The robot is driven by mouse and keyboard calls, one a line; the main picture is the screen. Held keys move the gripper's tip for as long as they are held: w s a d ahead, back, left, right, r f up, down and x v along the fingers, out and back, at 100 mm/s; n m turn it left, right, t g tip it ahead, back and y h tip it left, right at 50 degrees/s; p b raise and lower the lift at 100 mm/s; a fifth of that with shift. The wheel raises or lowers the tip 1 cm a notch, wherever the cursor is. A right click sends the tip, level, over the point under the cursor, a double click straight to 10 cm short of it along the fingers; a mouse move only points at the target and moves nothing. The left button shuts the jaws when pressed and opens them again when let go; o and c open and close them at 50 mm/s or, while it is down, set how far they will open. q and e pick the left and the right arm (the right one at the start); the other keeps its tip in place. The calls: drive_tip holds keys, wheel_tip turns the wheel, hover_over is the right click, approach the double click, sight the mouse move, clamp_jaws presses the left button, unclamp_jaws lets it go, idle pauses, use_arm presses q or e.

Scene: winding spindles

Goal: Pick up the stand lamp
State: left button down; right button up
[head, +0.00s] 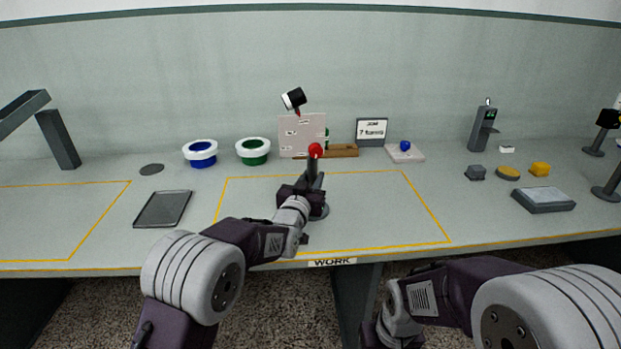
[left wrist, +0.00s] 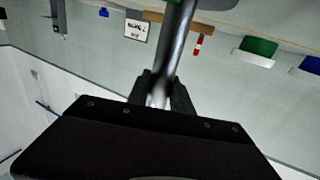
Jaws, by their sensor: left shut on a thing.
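My left gripper (head: 300,191) is shut on the pole. In the left wrist view the grey metal pole (left wrist: 177,45) runs between the two dark fingers (left wrist: 161,97). I cannot tell whether the base touches the table. My right arm shows at lower right, its fingers out of view.
A dark tray (head: 162,209) lies left of the yellow outline. Blue (head: 200,154) and green (head: 253,151) ringed pots, a pale board (head: 290,146) and a small sign (head: 372,131) stand behind. A grey scale-like block (head: 543,200) and more stands are at right. The outlined area is mostly clear.

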sight(314, 164)
use_arm(q)
drive_tip(key=shift+r, duration=0.1)
idle(0.7)
drive_tip(key=shift+r, duration=0.5)
drive_tip(key=r, duration=0.1)
drive_tip(key=r+p, duration=0.1)
drive_tip(key=r, duration=0.2)
drive_tip(key=shift+s+d+p, duration=0.25)
drive_tip(key=shift+d+p, duration=0.05)
drive_tip(key=shift+d, duration=0.05)
drive_tip(key=s+d+r+p, duration=0.3)
drive_tip(key=s+d+r, duration=0.3)
drive_tip(key=d, duration=0.2)
drive_tip(key=shift+s+d, duration=0.2)
drive_tip(key=shift+d, duration=0.1)
